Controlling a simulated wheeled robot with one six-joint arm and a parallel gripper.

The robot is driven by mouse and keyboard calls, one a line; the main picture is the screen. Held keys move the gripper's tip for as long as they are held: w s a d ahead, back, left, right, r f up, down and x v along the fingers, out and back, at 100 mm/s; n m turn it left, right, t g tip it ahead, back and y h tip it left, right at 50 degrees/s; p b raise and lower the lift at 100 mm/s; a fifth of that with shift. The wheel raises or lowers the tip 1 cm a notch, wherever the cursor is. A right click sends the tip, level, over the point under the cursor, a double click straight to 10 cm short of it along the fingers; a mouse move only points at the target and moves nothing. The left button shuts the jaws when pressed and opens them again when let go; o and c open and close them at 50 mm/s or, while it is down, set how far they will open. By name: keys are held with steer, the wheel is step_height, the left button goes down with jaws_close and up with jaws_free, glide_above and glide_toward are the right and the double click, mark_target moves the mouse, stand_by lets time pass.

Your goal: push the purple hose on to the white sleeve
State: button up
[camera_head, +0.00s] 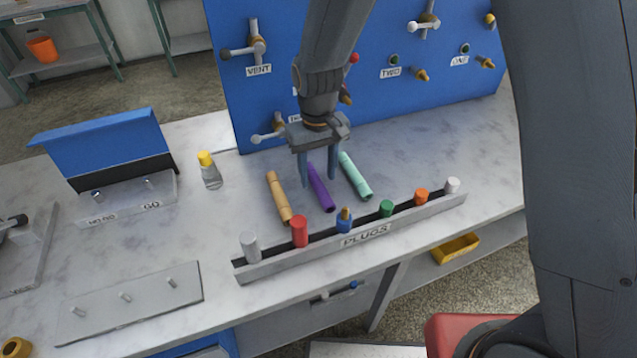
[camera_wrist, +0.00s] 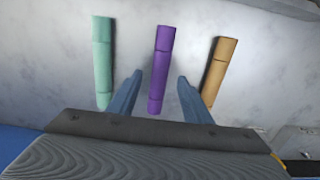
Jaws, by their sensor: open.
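The purple hose (camera_head: 322,197) lies on the grey-white bench between a tan hose and a mint-green hose. My gripper (camera_head: 319,182) is open above it, pointing down. In the wrist view the purple hose (camera_wrist: 161,60) runs between the two blue fingers, with a gap on each side, and its near end reaches toward the gripper body.
The tan hose (camera_head: 279,197) and mint hose (camera_head: 355,175) lie close on either side. The plug rack (camera_head: 350,240) with several coloured plugs runs along the front. The blue valve board (camera_head: 400,100) stands behind.

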mark_target(318, 186)
steer(key=shift+f, duration=1.35)
jaws_close()
steer(key=shift+r, duration=0.1)
